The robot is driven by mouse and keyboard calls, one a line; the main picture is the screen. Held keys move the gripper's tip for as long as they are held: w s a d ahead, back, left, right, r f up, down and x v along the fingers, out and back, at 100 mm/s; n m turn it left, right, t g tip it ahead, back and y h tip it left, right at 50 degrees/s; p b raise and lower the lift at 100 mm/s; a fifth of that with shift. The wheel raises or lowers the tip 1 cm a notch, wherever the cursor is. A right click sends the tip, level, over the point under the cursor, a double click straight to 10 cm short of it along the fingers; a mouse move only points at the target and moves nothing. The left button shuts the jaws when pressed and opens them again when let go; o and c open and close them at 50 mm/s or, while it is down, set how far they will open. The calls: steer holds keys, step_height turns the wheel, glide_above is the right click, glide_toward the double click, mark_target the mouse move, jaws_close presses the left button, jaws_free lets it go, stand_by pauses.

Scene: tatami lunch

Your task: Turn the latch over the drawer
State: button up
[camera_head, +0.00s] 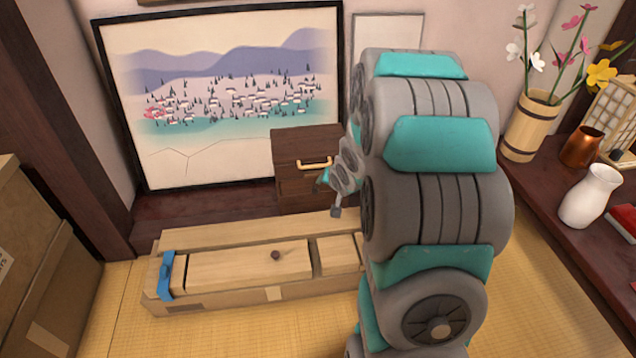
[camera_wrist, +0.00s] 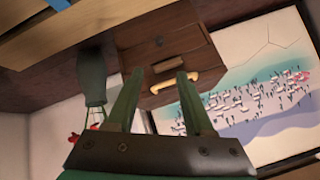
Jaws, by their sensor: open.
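A small dark wooden cabinet (camera_head: 298,147) with a drawer front stands against the back wall. A brass bar with bent ends (camera_head: 314,163) lies across its upper front; it seems to be the latch, though it looks like a handle. My gripper (camera_head: 328,182) is in front of the cabinet's right side, small and partly behind my arm. In the wrist view, which is upside down, the open fingers (camera_wrist: 158,84) point at the cabinet (camera_wrist: 150,48), with the brass bar (camera_wrist: 182,82) showing between the fingertips. Contact cannot be told.
A long pale wooden box (camera_head: 245,268) with a blue clasp (camera_head: 166,278) lies on the tatami before the cabinet. A framed landscape (camera_head: 220,100) leans behind. Cardboard boxes (camera_head: 30,250) stand left. A shelf at right holds a white vase (camera_head: 590,196) and a copper pot (camera_head: 583,147).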

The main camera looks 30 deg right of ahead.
mark_target(316, 176)
steer(key=w+d+f+m+t+y+b, duration=0.35)
steer(key=w+f+m+t, duration=0.25)
steer(key=f+m+t, duration=0.35)
steer(key=shift+n, duration=0.25)
steer(key=shift+w+a+b, duration=0.2)
steer(key=shift+w, duration=1.5)
steer(key=shift+w+a+b, duration=0.15)
steer(key=shift+w+a, duration=0.05)
steer(key=shift+w, duration=1.45)
jaws_close()
